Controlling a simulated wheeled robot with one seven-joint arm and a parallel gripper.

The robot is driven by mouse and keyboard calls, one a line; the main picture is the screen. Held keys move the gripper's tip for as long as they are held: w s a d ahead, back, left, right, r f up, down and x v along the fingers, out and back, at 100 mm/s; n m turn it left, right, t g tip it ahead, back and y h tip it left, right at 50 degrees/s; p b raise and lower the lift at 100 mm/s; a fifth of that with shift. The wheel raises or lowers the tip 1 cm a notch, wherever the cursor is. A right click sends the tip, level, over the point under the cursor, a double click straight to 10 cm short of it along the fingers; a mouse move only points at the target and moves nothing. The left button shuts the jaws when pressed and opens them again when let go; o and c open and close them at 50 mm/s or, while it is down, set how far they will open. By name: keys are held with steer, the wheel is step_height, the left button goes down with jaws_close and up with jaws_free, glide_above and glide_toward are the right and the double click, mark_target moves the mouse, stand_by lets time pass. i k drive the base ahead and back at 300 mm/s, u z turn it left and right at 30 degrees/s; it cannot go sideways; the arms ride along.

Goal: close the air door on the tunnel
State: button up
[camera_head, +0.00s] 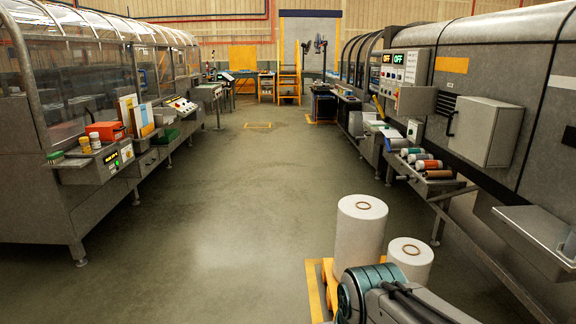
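A grey machine with a rounded, ribbed cover, seemingly the tunnel (508,50), runs along the right side. A light grey box-like door or cover (493,133) stands out from its near flank. A dark handle (451,123) is at that piece's left edge, and a louvred vent (447,102) is just left of it. I cannot tell for sure whether this is the air door, or how far it stands open. Part of my arm with a teal joint shows at the bottom right, well below and in front of the box. My gripper is out of view.
A rack of colored rolls (428,172) and a grey shelf (540,232) jut from the right machine. A clear-covered machine (75,130) lines the left. The aisle floor (240,220) between is free.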

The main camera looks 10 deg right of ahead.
mark_target(412, 101)
steer(key=i, duration=7.05)
steer(key=z, duration=3.3)
steer(key=i, duration=0.5)
steer(key=u, duration=0.1)
